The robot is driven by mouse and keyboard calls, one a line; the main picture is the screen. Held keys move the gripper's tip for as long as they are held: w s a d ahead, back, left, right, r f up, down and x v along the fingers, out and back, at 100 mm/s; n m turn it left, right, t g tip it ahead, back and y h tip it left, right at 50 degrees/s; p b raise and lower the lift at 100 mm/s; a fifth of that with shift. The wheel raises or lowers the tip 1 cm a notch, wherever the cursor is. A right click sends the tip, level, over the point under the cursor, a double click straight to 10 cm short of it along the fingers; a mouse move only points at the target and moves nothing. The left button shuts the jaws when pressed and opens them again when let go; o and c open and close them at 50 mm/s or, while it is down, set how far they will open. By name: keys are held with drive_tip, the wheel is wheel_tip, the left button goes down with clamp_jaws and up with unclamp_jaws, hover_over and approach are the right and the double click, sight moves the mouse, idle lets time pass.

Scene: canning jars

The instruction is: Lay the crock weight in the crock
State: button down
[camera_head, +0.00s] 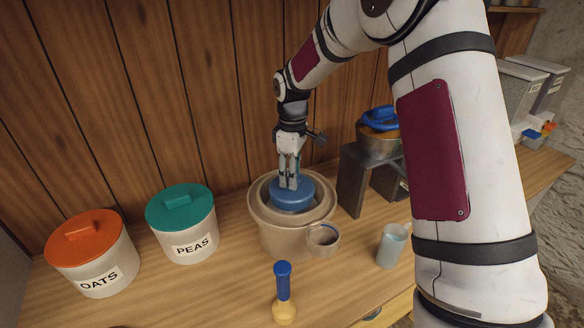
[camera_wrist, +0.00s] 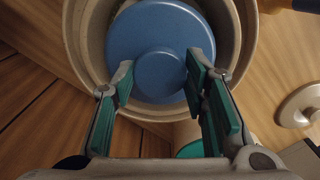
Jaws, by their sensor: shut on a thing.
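The crock weight (camera_head: 309,194) is a blue disc with a round knob on top. My gripper (camera_head: 289,185) points down with its fingers on both sides of that knob and is shut on it. The crock (camera_head: 268,235) is a beige round pot on the counter. The weight is at the crock's mouth, inside the rim as seen from above. In the wrist view the weight (camera_wrist: 130,45) lies within the crock's rim (camera_wrist: 84,55), with its knob between my green-padded fingers (camera_wrist: 162,85). Whether the weight touches anything beneath is hidden.
A small beige cup (camera_head: 323,243) stands close against the crock's front right. Canisters labelled OATS (camera_head: 95,265) and PEAS (camera_head: 185,235) stand left. A mug (camera_head: 391,246) and a grey stand (camera_head: 352,185) are right.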

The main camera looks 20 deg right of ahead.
drive_tip(key=shift+f+b, duration=0.4)
drive_tip(key=shift+f, duration=1.4)
drive_tip(key=shift+f, duration=0.4)
drive_tip(key=c, duration=0.9)
unclamp_jaws()
drive_tip(key=shift+o, duration=0.2)
drive_tip(key=shift+f, duration=0.1)
wheel_tip(320, 180, up, 12)
drive_tip(key=shift+r, duration=0.1)
